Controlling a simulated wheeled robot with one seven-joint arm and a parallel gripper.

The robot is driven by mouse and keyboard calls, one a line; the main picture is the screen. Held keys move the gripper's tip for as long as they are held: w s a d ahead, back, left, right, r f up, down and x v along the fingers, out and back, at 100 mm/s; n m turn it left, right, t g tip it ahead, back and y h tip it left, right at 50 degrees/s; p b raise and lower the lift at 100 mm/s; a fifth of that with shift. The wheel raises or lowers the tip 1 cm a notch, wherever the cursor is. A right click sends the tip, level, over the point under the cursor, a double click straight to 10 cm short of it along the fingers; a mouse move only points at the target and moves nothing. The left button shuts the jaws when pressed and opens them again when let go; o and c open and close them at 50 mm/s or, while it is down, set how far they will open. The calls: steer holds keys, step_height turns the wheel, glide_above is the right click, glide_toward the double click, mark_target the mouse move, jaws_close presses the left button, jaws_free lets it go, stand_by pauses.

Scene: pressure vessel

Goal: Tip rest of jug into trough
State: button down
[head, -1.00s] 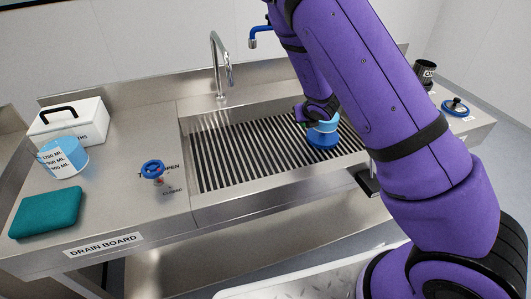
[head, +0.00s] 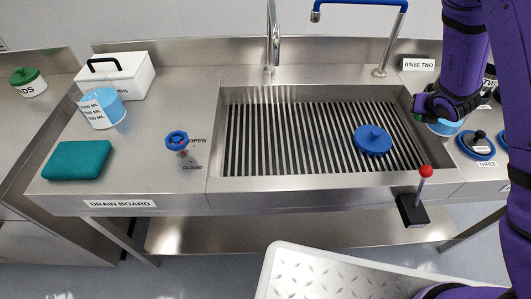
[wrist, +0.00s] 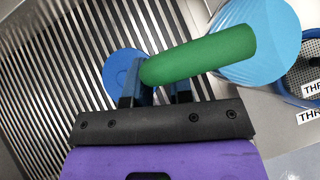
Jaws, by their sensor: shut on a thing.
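My gripper (wrist: 160,92) is shut on the green handle (wrist: 200,57) of a light blue jug (wrist: 262,42). In the head view my gripper (head: 425,108) is at the right edge of the trough, with the jug (head: 444,128) partly hidden behind it. Whether the jug is tilted, and what is in it, I cannot tell. The steel trough (head: 300,182) has a dark slatted floor. A round blue piece with a knob (head: 373,141) sits on the slats; it also shows in the wrist view (wrist: 118,66).
A second light blue container with ML marks (head: 104,110), a teal cloth (head: 77,160) and a white box (head: 125,75) stand on the drain board. A blue valve wheel (head: 177,140), a tap (head: 272,38), a red-knobbed lever (head: 425,172) and a blue lid (head: 476,146) surround the trough.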

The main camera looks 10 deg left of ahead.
steer(key=s+a+f+n+y, duration=0.15)
steer(key=s+a, duration=0.25)
steer(key=a, duration=1)
steer(key=s+a+f+n+y, duration=0.15)
steer(key=s+a, duration=0.25)
steer(key=a, duration=1)
steer(key=s+a+f+n, duration=0.1)
steer(key=s+a+f, duration=0.1)
steer(key=s+a, duration=0.6)
steer(key=s+a+f+n+g+y, duration=0.1)
steer(key=s+a+f+n, duration=0.1)
steer(key=s+a, duration=0.6)
steer(key=a+f, duration=0.1)
steer(key=a, duration=0.2)
steer(key=shift+s+y, duration=0.3)
steer(key=shift+r, duration=0.1)
